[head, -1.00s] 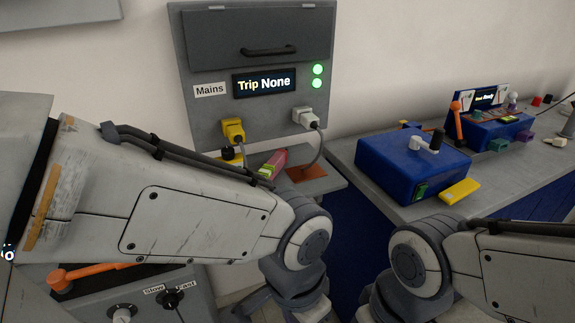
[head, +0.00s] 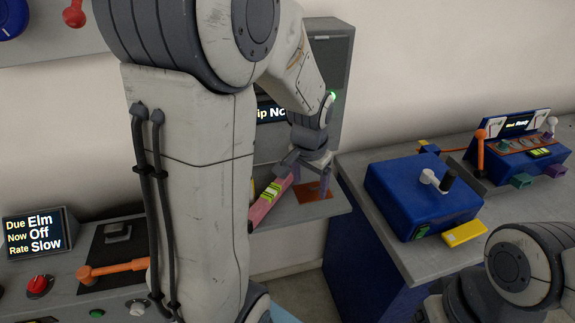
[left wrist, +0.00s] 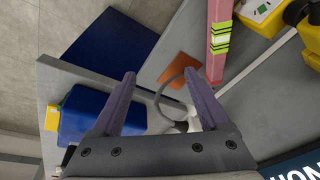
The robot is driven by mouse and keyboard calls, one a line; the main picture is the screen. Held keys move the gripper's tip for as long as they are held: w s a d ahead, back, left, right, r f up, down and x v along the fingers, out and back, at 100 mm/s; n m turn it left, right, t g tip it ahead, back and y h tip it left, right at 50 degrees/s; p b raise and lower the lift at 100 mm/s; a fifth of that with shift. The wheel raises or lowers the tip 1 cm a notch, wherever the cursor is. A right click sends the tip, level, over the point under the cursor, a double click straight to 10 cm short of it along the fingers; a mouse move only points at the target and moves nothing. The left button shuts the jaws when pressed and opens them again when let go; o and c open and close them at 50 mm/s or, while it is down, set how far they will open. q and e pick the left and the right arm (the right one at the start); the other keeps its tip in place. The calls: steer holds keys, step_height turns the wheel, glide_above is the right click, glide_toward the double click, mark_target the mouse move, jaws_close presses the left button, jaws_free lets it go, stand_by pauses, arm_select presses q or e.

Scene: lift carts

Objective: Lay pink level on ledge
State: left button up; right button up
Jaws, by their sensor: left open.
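The pink level (head: 268,202), a bar with a yellow-green vial section, appears to lie on the grey ledge (head: 290,216) below the mains panel. My left arm hides part of it in the head view. My left gripper (head: 307,168) is open, at the level's far end, above the ledge. In the left wrist view my left gripper (left wrist: 160,75) has nothing clamped between its fingers. The level (left wrist: 219,40) is beyond the right-hand fingertip there, outside the gap. My right arm shows at lower right, but its gripper does not show.
An orange patch (head: 313,191) is on the ledge. A blue crank box (head: 410,190) and yellow block (head: 464,233) stand on the right bench. An orange-handled control panel (head: 115,268) is at left.

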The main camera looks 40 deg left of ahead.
arm_select(q)
steer(key=a+r+n+y+p, duration=0.1)
steer(key=a+r+n+p, duration=0.15)
steer(key=a, duration=0.95)
glide_above(271, 192)
steer(key=s+d, duration=0.1)
steer(key=s, duration=0.1)
steer(key=x, duration=0.3)
steer(key=s+d+x, duration=0.1)
steer(key=x, duration=0.5)
steer(key=shift+s+d+f, duration=0.2)
steer(key=shift+d+f, duration=0.05)
steer(key=shift+d, duration=0.05)
steer(key=shift+w+a+f+b, duration=0.1)
steer(key=shift+w+f+b, duration=0.05)
steer(key=shift+f+b, duration=0.3)
steer(key=b+x, duration=0.1)
steer(key=x, duration=0.4)
steer(key=shift+b, duration=0.3)
arm_select(e)
step_height(271, 192, up, 2)
arm_select(q)
jaws_close()
